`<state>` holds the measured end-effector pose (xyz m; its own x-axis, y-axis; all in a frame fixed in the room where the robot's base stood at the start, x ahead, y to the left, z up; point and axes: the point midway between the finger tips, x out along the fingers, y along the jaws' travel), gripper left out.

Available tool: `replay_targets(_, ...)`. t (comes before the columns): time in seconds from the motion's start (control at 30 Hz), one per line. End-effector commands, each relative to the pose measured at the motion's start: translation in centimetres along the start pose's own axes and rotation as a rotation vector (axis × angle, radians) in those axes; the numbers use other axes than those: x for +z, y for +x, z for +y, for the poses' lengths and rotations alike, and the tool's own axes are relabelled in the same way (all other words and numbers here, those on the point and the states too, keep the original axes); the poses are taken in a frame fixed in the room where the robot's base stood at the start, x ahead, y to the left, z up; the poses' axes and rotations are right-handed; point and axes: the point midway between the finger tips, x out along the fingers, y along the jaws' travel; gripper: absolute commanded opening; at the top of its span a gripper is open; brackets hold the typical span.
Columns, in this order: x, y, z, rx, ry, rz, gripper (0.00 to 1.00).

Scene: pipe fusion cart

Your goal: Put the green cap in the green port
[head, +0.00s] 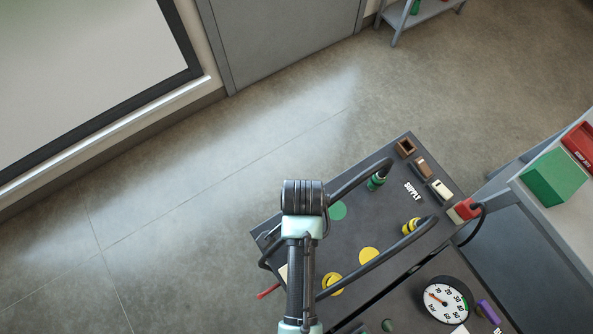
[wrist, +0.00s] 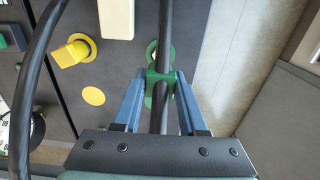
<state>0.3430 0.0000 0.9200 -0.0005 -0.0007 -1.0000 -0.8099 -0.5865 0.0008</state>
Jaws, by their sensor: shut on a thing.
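My gripper (wrist: 161,78) has two blue fingers, shut on the green cap (wrist: 152,76) in the wrist view. A black hose crosses in front of the cap and hides its middle. The green port (wrist: 151,52) shows just above the cap, partly covered by the hose. I cannot tell whether cap and port touch. A green disc (wrist: 149,101) lies just below, between the fingers; it also shows in the head view (head: 338,211). In the head view my arm hides the gripper, the held cap and the port.
A yellow fitting (wrist: 70,53) and yellow disc (wrist: 93,96) sit left of the gripper. Black hoses arch over the cart (head: 385,215), ending in a green connector (head: 376,181) and a yellow connector (head: 411,226). A gauge (head: 446,300) stands at the near right. Open floor lies left.

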Motion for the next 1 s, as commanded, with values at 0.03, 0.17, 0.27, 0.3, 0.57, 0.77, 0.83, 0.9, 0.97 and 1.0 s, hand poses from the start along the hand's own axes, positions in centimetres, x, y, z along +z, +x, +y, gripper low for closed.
replay_targets(0.03,0.1,0.8,0.0,0.002,-0.001,-0.002,0.00)
replay_targets(0.17,0.0,2.1,0.0,0.000,-0.001,-0.001,0.00)
replay_targets(0.27,0.0,3.1,0.0,0.001,-0.001,-0.001,0.00)
replay_targets(0.3,0.0,3.7,0.0,0.001,-0.001,-0.001,0.00)
replay_targets(0.57,0.0,6.3,-0.1,-0.002,-0.002,0.001,0.00)
replay_targets(0.77,0.0,6.3,-0.1,-0.002,-0.002,0.001,0.00)
replay_targets(0.83,0.0,6.4,-0.1,-0.002,-0.002,0.001,0.00)
replay_targets(0.9,0.0,6.6,0.0,-0.002,-0.002,0.001,0.00)
replay_targets(0.97,0.0,6.6,-0.1,-0.002,-0.002,0.001,0.47)
replay_targets(1.0,0.0,6.6,-0.1,-0.002,-0.002,0.001,0.54)
